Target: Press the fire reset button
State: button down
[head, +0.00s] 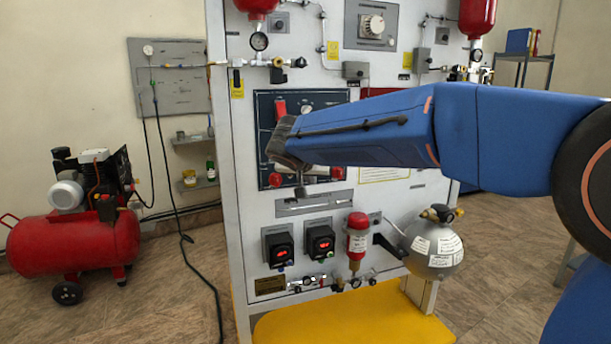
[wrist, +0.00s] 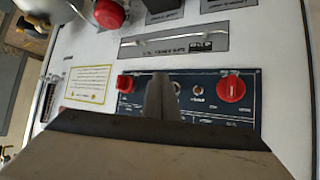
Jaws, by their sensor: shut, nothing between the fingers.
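A dark blue control panel (head: 264,110) is on the upright white trainer board, partly hidden behind my arm in the head view. The wrist view shows the panel's edge (wrist: 250,110) upside down, with a red knob (wrist: 231,88) on the right and another red control (wrist: 124,84) on the left. A small round button or switch (wrist: 197,88) lies between them. Its label is too small to read, so I cannot tell which control is the fire reset button. My gripper (wrist: 162,78) is shut and empty in front of the panel, hiding its middle. It also shows in the head view (head: 300,191).
A red fire cylinder (head: 357,238), two boxes with red displays (head: 280,249) (head: 320,243) and a grey sphere (head: 434,250) are mounted low on the board. A yellow base (head: 350,322) juts out below. A red compressor (head: 75,240) stands left on open floor.

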jog(key=s, duration=0.2)
jog(key=shift+s+d, duration=0.4)
dwell(0.3)
jog(key=s+d+f+n+g, duration=0.15)
jog(key=s+d+f, duration=0.25)
jog(key=s+d, duration=0.6)
jog(key=s+d+f+m+g, duration=0.1)
jog(key=s+d+f+g, duration=0.15)
jog(key=s+d, duration=0.65)
jog(key=s+d+f+n+y, duration=0.1)
jog(key=s+f, duration=0.5)
jog(key=s, duration=0.4)
jog(key=s+d+f+n+g+y, duration=0.1)
jog(key=s+d+f, duration=0.1)
jog(key=s+f, duration=0.5)
jog(key=s, duration=0.4)
jog(key=shift+s+d+g+y, duration=0.2)
jog(key=shift+d+g+y, duration=0.1)
jog(key=shift+y, duration=0.1)
